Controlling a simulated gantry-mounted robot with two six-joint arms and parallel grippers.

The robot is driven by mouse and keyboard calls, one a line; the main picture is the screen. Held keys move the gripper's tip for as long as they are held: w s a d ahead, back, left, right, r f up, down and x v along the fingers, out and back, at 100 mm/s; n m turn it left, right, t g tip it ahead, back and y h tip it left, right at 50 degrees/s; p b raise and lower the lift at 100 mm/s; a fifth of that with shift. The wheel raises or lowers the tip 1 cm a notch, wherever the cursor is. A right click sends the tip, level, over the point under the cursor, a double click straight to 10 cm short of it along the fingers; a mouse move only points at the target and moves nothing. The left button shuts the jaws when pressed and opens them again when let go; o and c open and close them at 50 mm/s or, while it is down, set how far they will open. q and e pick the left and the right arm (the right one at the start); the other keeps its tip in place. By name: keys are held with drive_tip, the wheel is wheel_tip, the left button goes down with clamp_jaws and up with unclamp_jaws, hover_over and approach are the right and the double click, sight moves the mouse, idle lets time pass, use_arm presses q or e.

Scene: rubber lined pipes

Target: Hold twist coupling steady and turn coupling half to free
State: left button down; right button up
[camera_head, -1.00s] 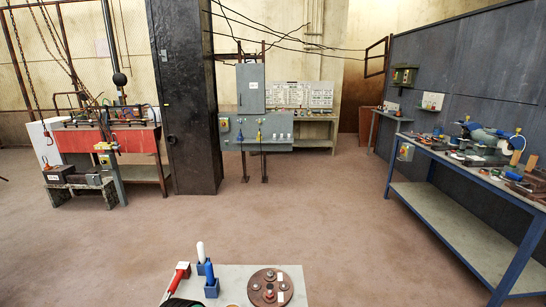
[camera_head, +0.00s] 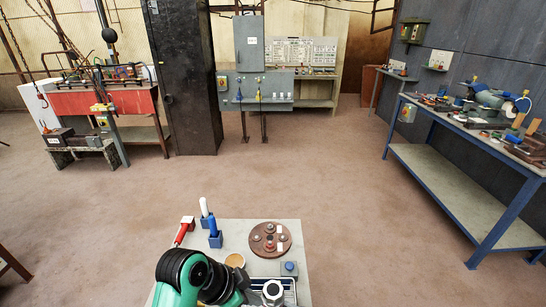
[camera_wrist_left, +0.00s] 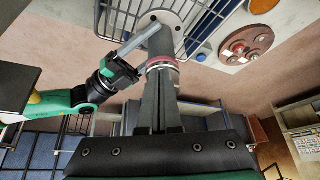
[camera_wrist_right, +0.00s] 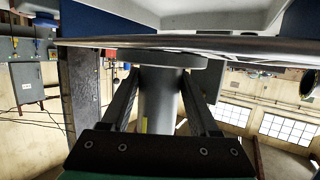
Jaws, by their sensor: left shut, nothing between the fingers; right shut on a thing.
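In the left wrist view a grey pipe piece with a red-ringed coupling (camera_wrist_left: 162,64) rises from a round pale flange (camera_wrist_left: 167,20). My left gripper (camera_wrist_left: 163,78) is shut with nothing between its fingers; its tips end close to the red ring, and I cannot tell whether they touch it. My right gripper (camera_wrist_left: 138,42) reaches in from the left there, beside the pipe. In the right wrist view its fingers (camera_wrist_right: 160,88) are shut on a grey cylindrical coupling part (camera_wrist_right: 158,105). In the head view my left gripper (camera_head: 236,288) is over the small table; the coupling is largely hidden.
A wire rack (camera_wrist_left: 112,18) surrounds the flange. A workbench (camera_head: 435,175) is at right; open floor lies between.

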use_arm(q)
wheel_tip(320, 180, up, 6)
idle(0.4)
wheel_tip(320, 180, down, 6)
drive_tip(key=shift+w+a, duration=0.15)
drive_tip(key=shift+a, duration=0.05)
idle(0.7)
drive_tip(key=shift+w+d, duration=0.25)
drive_tip(key=shift+d, duration=0.3)
idle(0.7)
drive_tip(key=shift+s+d, duration=0.15)
idle(0.6)
